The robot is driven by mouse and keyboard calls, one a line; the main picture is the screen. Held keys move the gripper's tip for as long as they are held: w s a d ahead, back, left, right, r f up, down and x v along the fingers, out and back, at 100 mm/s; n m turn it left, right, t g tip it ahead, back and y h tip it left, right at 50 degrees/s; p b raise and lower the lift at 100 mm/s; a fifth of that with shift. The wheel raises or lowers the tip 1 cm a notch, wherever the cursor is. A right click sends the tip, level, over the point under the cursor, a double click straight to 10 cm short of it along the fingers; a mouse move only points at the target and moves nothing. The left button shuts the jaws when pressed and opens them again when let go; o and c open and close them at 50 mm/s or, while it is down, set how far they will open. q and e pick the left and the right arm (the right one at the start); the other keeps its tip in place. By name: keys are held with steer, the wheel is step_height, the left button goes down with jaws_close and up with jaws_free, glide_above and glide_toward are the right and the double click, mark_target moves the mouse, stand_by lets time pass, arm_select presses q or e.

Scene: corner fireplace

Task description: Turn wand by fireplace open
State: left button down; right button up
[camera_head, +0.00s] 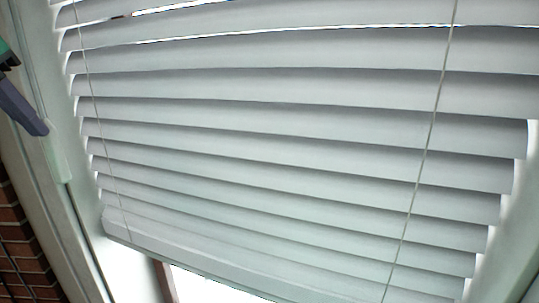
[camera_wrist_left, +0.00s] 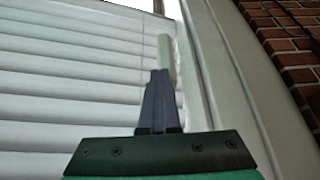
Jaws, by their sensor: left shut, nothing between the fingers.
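The wand (camera_head: 57,155) is a thin pale rod hanging at the left edge of the window blind, in front of the frame. In the left wrist view, a pale rounded rod that looks like the wand (camera_wrist_left: 166,52) shows just beyond my fingertips. My left gripper (camera_head: 40,127) comes in from the left edge of the head view, beside the wand. Its dark fingers (camera_wrist_left: 159,76) are together and empty; I cannot tell whether they touch the wand. The blind (camera_head: 270,150) has wide white slats, tilted, with bright gaps near the top. My right gripper is out of view.
The white window frame (camera_head: 55,215) runs along the left of the blind. A red brick wall (camera_head: 20,240) lies left of it, and also shows at the right of the wrist view (camera_wrist_left: 285,45). Thin cords (camera_head: 428,140) hang across the slats.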

arm_select(q)
steer(key=shift+a+r, duration=0.1)
steer(key=shift+a, duration=0.85)
steer(key=shift+s+a, duration=0.1)
steer(key=shift+s, duration=0.1)
